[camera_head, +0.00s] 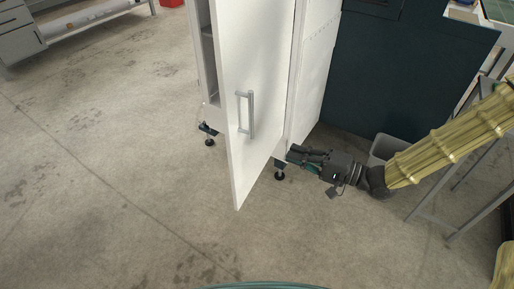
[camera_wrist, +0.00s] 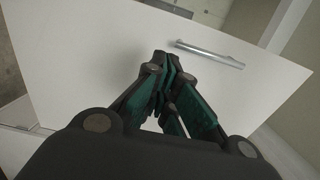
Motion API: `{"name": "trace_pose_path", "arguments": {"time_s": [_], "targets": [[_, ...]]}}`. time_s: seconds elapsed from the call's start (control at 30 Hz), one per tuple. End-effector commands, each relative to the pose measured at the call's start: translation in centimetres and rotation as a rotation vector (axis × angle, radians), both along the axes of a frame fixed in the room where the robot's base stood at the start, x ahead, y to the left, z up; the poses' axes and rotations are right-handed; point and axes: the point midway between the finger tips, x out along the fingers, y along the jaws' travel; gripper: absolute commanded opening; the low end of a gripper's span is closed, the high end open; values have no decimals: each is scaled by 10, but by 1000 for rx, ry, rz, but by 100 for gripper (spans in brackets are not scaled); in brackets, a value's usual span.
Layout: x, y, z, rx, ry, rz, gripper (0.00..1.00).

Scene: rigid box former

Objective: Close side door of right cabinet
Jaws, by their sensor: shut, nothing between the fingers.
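The white cabinet (camera_head: 318,60) stands at the top middle of the head view, on black feet. Its side door (camera_head: 262,90) is swung open toward me and carries a grey bar handle (camera_head: 251,115). In the wrist view the door face (camera_wrist: 90,60) fills much of the picture, with the handle (camera_wrist: 210,54) beyond the fingertips. My gripper (camera_head: 292,154) is shut and empty, low and to the right of the door, pointing left at its face. I cannot tell whether the fingertips touch the door.
A dark cabinet or panel (camera_head: 400,75) stands right of the white cabinet. A grey bin (camera_head: 382,146) and a metal table frame (camera_head: 440,213) are close to my arm. The concrete floor (camera_head: 110,170) on the left and in front is clear. A workbench (camera_head: 45,32) stands at the far left.

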Motion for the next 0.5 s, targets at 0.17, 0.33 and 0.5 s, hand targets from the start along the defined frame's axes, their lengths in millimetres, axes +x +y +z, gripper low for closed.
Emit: {"name": "trace_pose_path", "arguments": {"time_s": [0.17, 0.33, 0.5], "targets": [[6, 12, 0, 4, -1, 5, 0], [18, 35, -1, 3, -1, 6, 0], [32, 59, -1, 3, -1, 5, 0]]}}
